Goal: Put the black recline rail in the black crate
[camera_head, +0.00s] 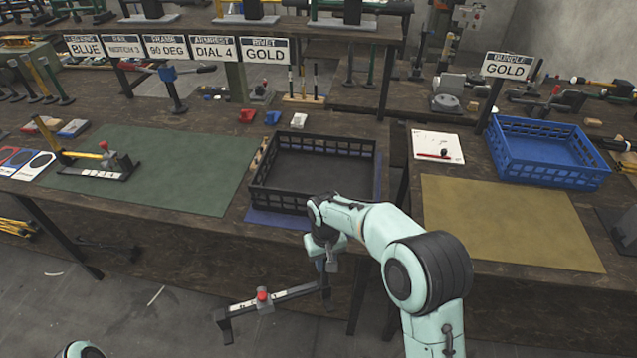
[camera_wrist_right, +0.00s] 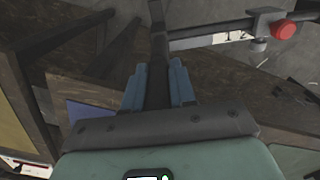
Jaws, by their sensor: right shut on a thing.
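The black recline rail (camera_head: 290,293) has a red knob and a white marked strip. It hangs in front of the table edge, reaching left from my right gripper (camera_head: 326,262), below the level of the tabletop. In the right wrist view the blue fingers of my right gripper (camera_wrist_right: 158,86) are shut on a dark bar of the rail (camera_wrist_right: 157,40), and its arm with the red knob runs off to the right. The black crate (camera_head: 278,201) stands on a blue mat behind my right arm. Its visible inside is empty. My left gripper is out of view.
A green mat (camera_head: 190,145) with another yellow-handled rail (camera_head: 105,168) lies left of the crate. A blue crate (camera_head: 550,170) and a bare tan mat (camera_head: 510,225) are to the right. The table's front edge lies between the rail and the crate.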

